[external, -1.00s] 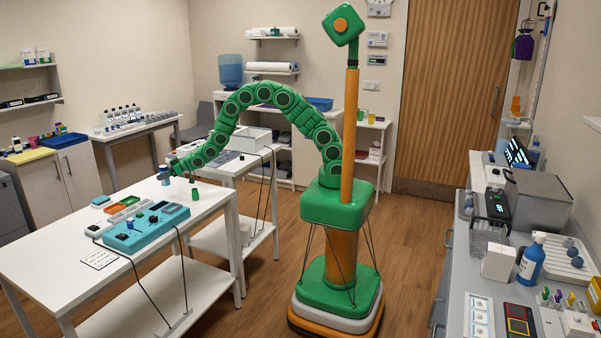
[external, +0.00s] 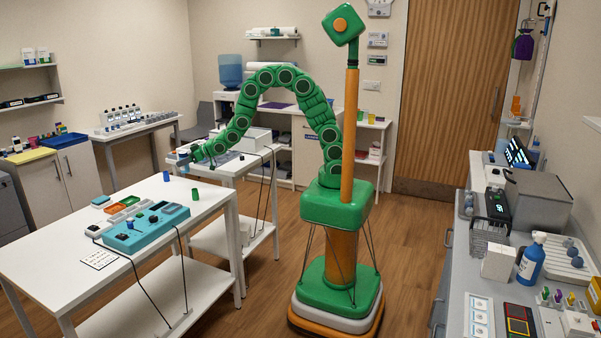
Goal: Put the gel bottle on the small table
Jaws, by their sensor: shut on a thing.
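My gripper (external: 187,160) is at the end of the green arm, above the gap between the big white table and the smaller white table behind it. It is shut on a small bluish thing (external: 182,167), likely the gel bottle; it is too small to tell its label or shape. The smaller white table (external: 232,171) stands just right of my gripper, with equipment on its top; I cannot tell if it is the small table meant. My fingertips are partly hidden at this size.
A small blue cup (external: 166,176) and a green cup (external: 195,193) stand on the big white table (external: 60,250), below my gripper. A teal control box (external: 145,228) and trays lie nearer. The table's far left top is clear. A grey counter (external: 455,280) is at the right.

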